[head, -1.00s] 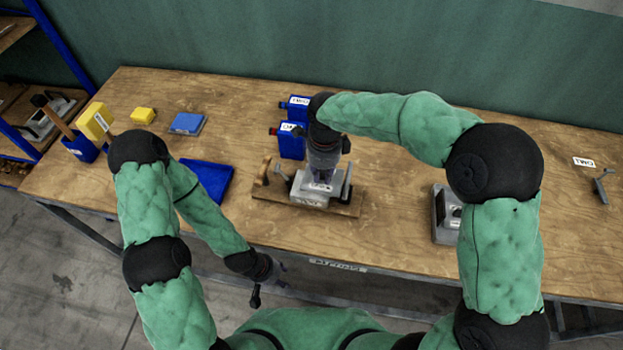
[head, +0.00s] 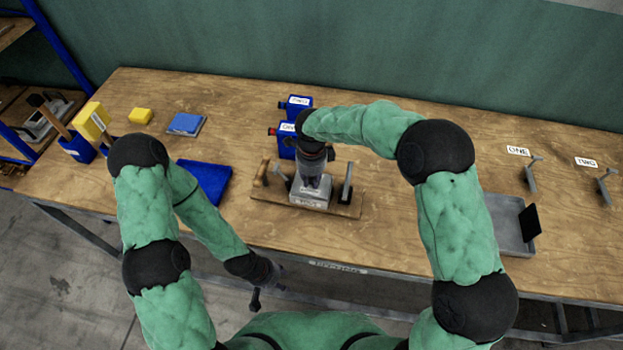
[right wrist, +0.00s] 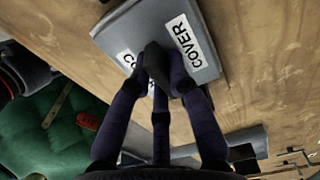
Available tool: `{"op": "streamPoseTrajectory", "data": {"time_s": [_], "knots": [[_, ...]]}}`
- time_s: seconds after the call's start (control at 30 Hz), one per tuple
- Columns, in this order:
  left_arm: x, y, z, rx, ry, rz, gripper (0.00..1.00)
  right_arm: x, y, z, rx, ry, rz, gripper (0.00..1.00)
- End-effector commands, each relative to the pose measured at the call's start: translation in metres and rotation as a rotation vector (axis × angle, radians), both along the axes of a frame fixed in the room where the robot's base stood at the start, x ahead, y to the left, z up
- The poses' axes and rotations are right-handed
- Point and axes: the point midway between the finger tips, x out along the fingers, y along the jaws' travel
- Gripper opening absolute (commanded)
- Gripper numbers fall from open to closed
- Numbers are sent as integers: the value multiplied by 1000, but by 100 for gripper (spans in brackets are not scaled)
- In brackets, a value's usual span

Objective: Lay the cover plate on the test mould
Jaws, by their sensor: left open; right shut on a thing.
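My right gripper (head: 313,184) is shut on the grey cover plate (right wrist: 128,29), whose white COVER labels show in the right wrist view. The fingers (right wrist: 164,75) close at the middle of the plate and hide part of its labels. In the head view the plate is at the grey, labelled test mould (head: 309,203) on the wooden board, under my right gripper. I cannot tell whether plate and mould touch all round. My left gripper (head: 274,277) is open and empty, in front of the table's front edge.
The wooden board (head: 262,197) has upright metal parts on both sides of the mould. Blue boxes (head: 298,103) stand behind it. Labels ONE (head: 517,151) and TWO (head: 586,162) lie further right.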

Motion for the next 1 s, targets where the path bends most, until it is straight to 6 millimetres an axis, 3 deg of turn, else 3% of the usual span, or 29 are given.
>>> {"op": "streamPoseTrajectory", "data": {"time_s": [0.23,0.27,0.33,0.77,1.0], "knots": [[0,0,-3,0,0,0,46,1,0,-2,1,-2,0,0],[0,0,-3,0,0,0,46,0,0,-3,0,0,0,22],[0,0,-2,0,0,0,46,0,0,-2,0,0,0,41],[0,0,1,0,0,0,46,0,0,2,0,0,0,43],[0,0,8,0,0,0,46,1,0,40,0,-4,-1,43]]}}
